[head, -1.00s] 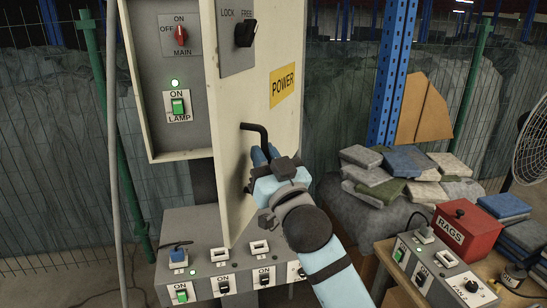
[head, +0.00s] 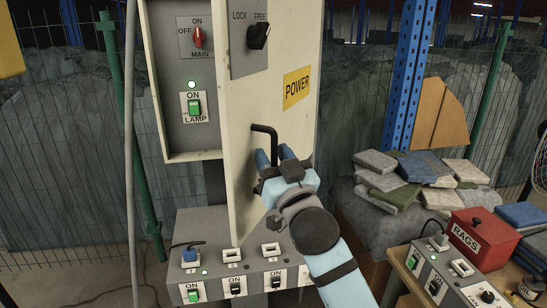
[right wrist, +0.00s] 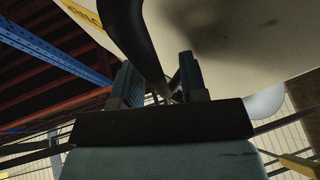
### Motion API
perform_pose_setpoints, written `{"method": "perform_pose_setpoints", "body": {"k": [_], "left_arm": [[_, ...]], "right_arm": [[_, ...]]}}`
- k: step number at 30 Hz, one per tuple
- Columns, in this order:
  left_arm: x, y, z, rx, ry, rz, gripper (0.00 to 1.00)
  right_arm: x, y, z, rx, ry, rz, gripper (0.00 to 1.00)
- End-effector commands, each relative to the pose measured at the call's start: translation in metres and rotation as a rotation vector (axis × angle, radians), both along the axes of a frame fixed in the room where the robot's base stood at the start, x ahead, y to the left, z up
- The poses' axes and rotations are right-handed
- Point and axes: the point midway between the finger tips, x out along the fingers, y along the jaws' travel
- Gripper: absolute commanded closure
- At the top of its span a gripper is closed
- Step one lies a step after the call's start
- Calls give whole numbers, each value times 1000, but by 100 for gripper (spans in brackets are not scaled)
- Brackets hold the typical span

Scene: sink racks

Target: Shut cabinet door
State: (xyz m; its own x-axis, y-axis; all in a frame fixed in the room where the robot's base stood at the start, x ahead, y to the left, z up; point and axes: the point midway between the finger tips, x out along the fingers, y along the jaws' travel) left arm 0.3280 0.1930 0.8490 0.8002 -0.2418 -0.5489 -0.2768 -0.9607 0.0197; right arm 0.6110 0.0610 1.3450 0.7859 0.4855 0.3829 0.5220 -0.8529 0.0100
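The cabinet door (head: 250,120) stands open, swung out from the grey cabinet (head: 209,139). It carries a yellow POWER label (head: 297,87), a LOCK/FREE knob and a black bent handle (head: 266,129). My right gripper (head: 275,157) is at the handle's lower part, its blue fingers apart. In the right wrist view the dark handle (right wrist: 135,40) runs down between the two spread fingers (right wrist: 160,80). I cannot tell whether either finger touches it. The left gripper is not in view.
A switch box (head: 213,266) stands below the door. At right a wooden table holds a red RAGS box (head: 480,240) and a control box (head: 445,275). Folded cloths (head: 410,175) are piled behind my right arm. A blue post (head: 405,80) and wire fence stand behind.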

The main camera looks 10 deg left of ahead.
Motion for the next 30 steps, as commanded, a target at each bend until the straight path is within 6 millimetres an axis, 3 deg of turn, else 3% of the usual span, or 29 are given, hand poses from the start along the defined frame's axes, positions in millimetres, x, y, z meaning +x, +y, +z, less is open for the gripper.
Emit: {"method": "perform_pose_setpoints", "body": {"k": [8, 21, 30], "left_arm": [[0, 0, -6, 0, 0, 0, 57], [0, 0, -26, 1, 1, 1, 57], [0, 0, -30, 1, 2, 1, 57]], "right_arm": [[-16, -10, -10, 1, 0, 0, 60], [-91, -56, -47, 0, 1, 0, 60], [-109, -67, -53, 0, 0, 0, 60]]}}
